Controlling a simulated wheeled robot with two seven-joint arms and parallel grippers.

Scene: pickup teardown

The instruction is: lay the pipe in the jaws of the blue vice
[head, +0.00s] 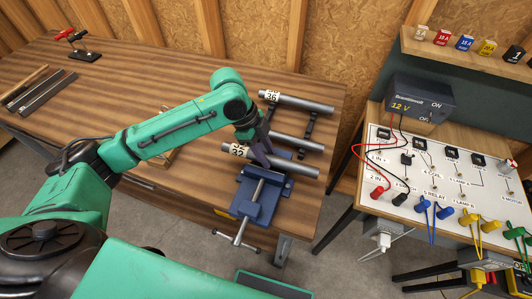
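The blue vice (268,207) is fixed near the front right edge of the wooden bench, its screw and handle toward me. Three grey pipes lie roughly parallel behind it: a far one (308,104) tagged 36, a middle one (298,141) partly hidden by my arm, and a near one (298,167) tagged 32. The near pipe passes just behind or over the back of the vice; I cannot tell whether it touches the jaws. My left gripper (262,153) points down at the near pipe. Its fingertips are too small and overlapped to show whether they grip it. My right gripper is out of view.
Dark supports (309,126) stand between the pipes. A red-handled tool (72,36) and flat bars (38,95) lie at the bench's left. An electrical board (434,182) with a 12 V supply (420,101) and wires stands right, across a floor gap.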

